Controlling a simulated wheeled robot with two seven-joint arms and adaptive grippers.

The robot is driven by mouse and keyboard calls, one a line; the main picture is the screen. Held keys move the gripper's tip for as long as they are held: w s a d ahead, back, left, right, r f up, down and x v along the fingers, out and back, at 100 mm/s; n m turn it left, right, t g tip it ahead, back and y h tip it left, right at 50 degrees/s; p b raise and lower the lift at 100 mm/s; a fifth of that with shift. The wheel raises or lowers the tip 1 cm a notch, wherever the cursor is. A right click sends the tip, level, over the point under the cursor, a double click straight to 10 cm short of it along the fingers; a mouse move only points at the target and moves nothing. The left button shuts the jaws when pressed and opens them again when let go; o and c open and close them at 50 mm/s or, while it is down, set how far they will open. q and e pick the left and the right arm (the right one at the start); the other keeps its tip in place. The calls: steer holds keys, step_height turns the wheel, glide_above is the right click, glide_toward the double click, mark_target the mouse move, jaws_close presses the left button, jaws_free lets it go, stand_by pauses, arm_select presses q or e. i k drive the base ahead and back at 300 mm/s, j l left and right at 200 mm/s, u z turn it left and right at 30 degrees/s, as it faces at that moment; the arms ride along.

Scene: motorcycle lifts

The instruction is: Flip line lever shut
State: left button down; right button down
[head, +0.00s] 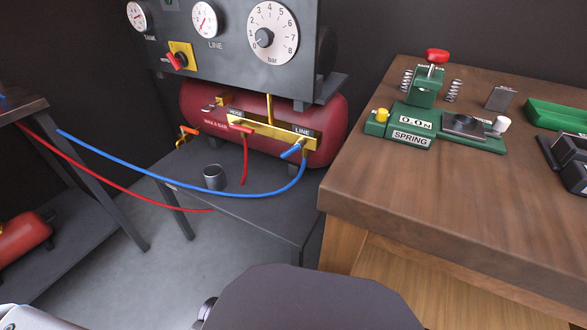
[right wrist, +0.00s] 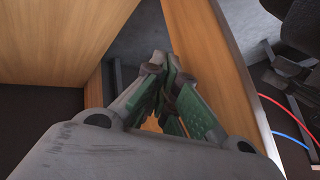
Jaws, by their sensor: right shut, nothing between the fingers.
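The blue line lever (head: 291,152) sits at the right end of the brass manifold (head: 262,131), below a LINE label, in the head view. It slants down and left from its valve, where the blue hose (head: 235,193) connects. I cannot tell from its angle whether the valve is open or shut. My right gripper (right wrist: 168,62) shows only in the right wrist view. Its green-padded fingers are together and empty, close to the wooden bench's panels and away from the lever. My left gripper is not in view.
A red tank (head: 335,130) sits behind the manifold, under a gauge panel (head: 235,50). A red lever (head: 240,128) and red hose (head: 120,182) are nearby. A grey cup (head: 214,178) stands on the low table. The wooden bench (head: 450,195) stands at right.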

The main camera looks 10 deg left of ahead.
mark_target(301, 142)
steer(key=k+j, duration=0.7)
steer(key=k+l+u, duration=0.05)
